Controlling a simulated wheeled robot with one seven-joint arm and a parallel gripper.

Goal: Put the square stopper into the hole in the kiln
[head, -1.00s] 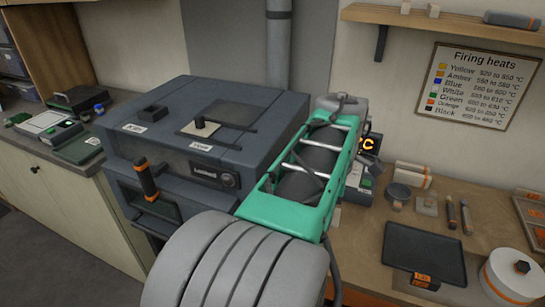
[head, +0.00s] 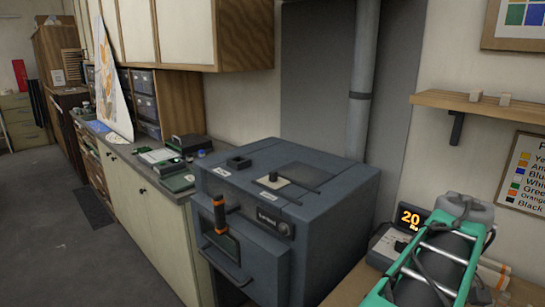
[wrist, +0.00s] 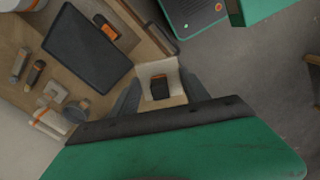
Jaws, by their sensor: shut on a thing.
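My gripper (wrist: 160,82) shows in the wrist view with its dark fingers on both sides of a pale square piece with a dark knob, which I take to be the square stopper (wrist: 173,72). It is shut on it, above the worktop's edge. Its lower part is hidden. The blue-grey kiln (head: 320,175) stands in the middle of the head view. My gripper is outside the head view.
A flue pipe (head: 362,90) rises behind the kiln. A lit display (head: 410,218) stands to its right, beside my green arm link. The kiln's front has an orange-banded handle (head: 219,213). The wrist view shows a dark tray (wrist: 87,47) and small tools. Floor at left is clear.

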